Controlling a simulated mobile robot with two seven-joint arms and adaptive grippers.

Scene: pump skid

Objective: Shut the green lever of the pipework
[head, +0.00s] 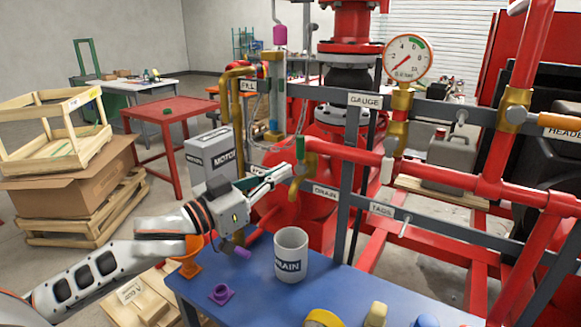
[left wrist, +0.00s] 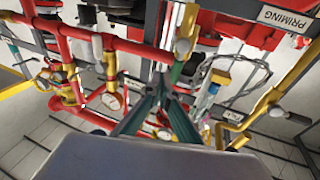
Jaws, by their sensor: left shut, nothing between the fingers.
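The green lever (head: 300,149) stands roughly upright on a brass valve (head: 302,178) at the left end of the red pipe, above the blue table. In the left wrist view the green lever (left wrist: 177,72) hangs below the brass valve (left wrist: 186,30), just beyond my fingertips. My left gripper (head: 287,171) is shut and empty, with its tips close beside the valve, just left of and below the lever. It also shows in the left wrist view (left wrist: 161,88). I cannot tell whether the tips touch the lever. My right gripper is not in view.
A white container (head: 291,254) stands on the blue table (head: 330,300) below the valve. A grey motor box (head: 212,157) is behind my left wrist. The red pipe (head: 345,154) and a grey upright (head: 348,220) are right of the valve. A pressure gauge (head: 408,58) is above right.

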